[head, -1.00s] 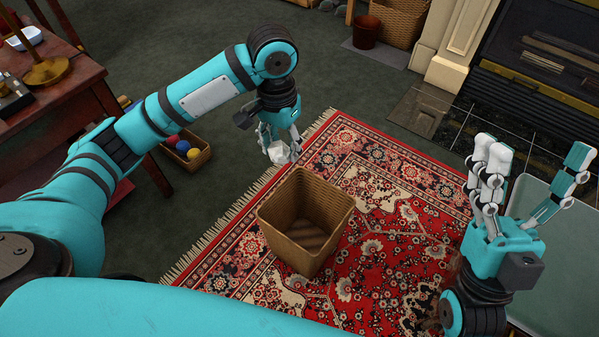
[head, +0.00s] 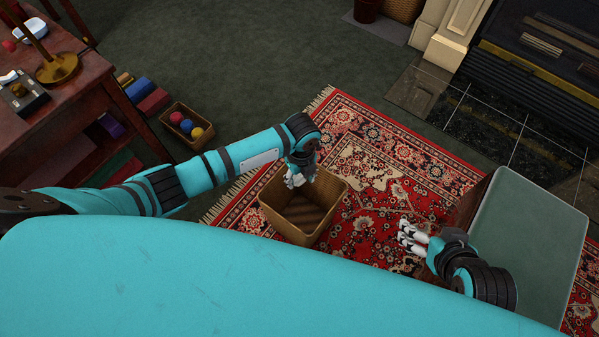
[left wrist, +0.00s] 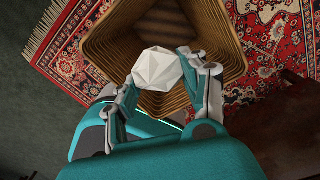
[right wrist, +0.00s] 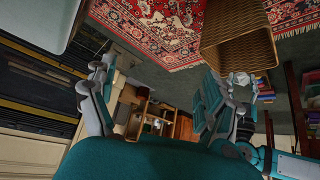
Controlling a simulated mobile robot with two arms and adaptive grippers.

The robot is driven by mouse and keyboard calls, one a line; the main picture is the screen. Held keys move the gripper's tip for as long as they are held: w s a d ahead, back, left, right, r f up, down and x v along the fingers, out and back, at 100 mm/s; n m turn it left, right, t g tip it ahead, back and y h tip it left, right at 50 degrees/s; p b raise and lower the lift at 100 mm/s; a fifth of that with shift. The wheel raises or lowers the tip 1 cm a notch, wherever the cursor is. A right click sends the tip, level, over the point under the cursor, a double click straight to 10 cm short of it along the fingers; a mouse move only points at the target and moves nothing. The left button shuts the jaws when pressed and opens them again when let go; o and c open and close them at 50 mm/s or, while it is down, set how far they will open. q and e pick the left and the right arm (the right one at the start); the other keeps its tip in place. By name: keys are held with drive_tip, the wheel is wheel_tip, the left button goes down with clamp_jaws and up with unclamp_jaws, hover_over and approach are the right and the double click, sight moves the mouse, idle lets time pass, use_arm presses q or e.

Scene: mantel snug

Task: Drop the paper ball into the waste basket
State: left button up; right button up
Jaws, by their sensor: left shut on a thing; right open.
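The paper ball (left wrist: 158,69) is white and faceted. My left gripper (head: 297,180) is shut on it, and in the left wrist view the ball sits between the two fingertips. The waste basket (head: 330,228) is a square, open, woven brown basket standing upright on the red rug. In the left wrist view the basket's open mouth (left wrist: 215,35) lies behind and below the ball. In the head view the left gripper is over the basket's back left part; the ball is mostly hidden there by the fingers. My right gripper (head: 413,237) is open and empty, right of the basket.
A grey-green topped piece of furniture (head: 525,235) stands right of my right gripper. A wooden desk (head: 50,110) is at the left. A small box with coloured balls (head: 175,140) sits on the floor. The patterned rug (head: 375,160) is clear behind the basket.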

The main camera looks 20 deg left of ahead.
sight(299, 182)
use_arm(q)
drive_tip(key=shift+f, duration=0.3)
drive_tip(key=shift+f+b, duration=0.6)
drive_tip(key=shift+b, duration=0.3)
drive_tip(key=shift+f+b, duration=0.65)
drive_tip(key=shift+b, duration=0.05)
use_arm(e)
drive_tip(key=w+a+r+t+y, duration=0.2)
drive_tip(key=w+a+r+t, duration=0.2)
drive_tip(key=w+r+t, duration=0.45)
use_arm(q)
drive_tip(key=shift+f+b, duration=1.5)
drive_tip(key=shift+b, duration=0.2)
use_arm(e)
wheel_tip(299, 182, up, 15)
drive_tip(key=s+a+t+y, duration=0.1)
drive_tip(key=t+y, duration=0.2)
drive_tip(key=t, duration=0.5)
drive_tip(key=shift+s+a+n, duration=0.15)
drive_tip(key=shift+s+n, duration=0.15)
drive_tip(key=shift+n, duration=0.1)
drive_tip(key=shift+t, duration=0.25)
use_arm(q)
drive_tip(key=o, duration=0.8)
